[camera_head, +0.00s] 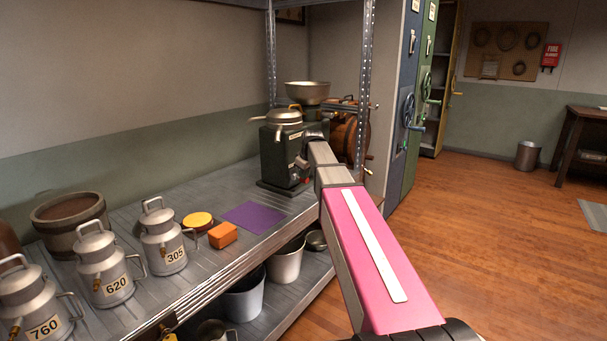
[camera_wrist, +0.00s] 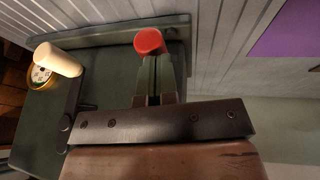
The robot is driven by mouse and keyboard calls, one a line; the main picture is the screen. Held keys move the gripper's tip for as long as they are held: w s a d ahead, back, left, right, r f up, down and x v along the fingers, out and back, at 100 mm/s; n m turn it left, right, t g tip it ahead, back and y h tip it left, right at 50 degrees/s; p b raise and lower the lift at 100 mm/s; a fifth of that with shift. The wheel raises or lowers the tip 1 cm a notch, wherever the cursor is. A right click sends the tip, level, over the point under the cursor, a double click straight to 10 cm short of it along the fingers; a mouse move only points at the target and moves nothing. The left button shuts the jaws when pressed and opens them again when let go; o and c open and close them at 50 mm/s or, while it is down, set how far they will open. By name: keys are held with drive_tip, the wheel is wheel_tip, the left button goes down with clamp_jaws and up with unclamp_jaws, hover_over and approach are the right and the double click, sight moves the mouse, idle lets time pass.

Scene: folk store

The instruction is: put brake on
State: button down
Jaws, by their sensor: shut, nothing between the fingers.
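A dark green machine (camera_head: 275,160) with a metal bowl (camera_head: 308,92) on top stands on the metal shelf. In the wrist view its green body (camera_wrist: 110,70) fills much of the left and middle. A red knob (camera_wrist: 150,41) shows just beyond the tips of my gripper (camera_wrist: 157,62). The fingers are together and empty; whether they touch the knob I cannot tell. A cream handle (camera_wrist: 58,58) with a round brass-rimmed part (camera_wrist: 40,75) is to the left. In the head view my arm hides the gripper and part of the machine. No part is labelled as a brake that I can read.
On the shelf (camera_head: 215,265), numbered milk cans (camera_head: 163,243), an orange block (camera_head: 223,236), a yellow-topped disc (camera_head: 198,220) and a purple mat (camera_head: 256,217) lie left of my arm. Floor at right is open.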

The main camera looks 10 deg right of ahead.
sight(305, 182)
drive_tip(key=shift+s+d+f, duration=0.1)
drive_tip(key=shift+s+f, duration=0.05)
drive_tip(key=shift+f, duration=0.05)
drive_tip(key=shift+s+d+f+t+y, duration=0.15)
drive_tip(key=shift+f+t+y, duration=0.35)
drive_tip(key=shift+t+y, duration=0.2)
drive_tip(key=shift+s+d+f+t+y, duration=0.1)
drive_tip(key=shift+s+f+t+y, duration=0.05)
drive_tip(key=shift+f+t+y, duration=0.4)
drive_tip(key=shift+w+f+t, duration=0.1)
drive_tip(key=shift+f+t, duration=0.05)
drive_tip(key=shift+t, duration=0.1)
drive_tip(key=shift+f, duration=0.15)
drive_tip(key=shift+s+r, duration=0.25)
drive_tip(key=shift+s, duration=0.05)
drive_tip(key=v, duration=1.3)
drive_tip(key=shift+s+f, duration=0.15)
drive_tip(key=shift+s, duration=0.15)
drive_tip(key=shift+a+f, duration=0.1)
drive_tip(key=shift+a, duration=0.05)
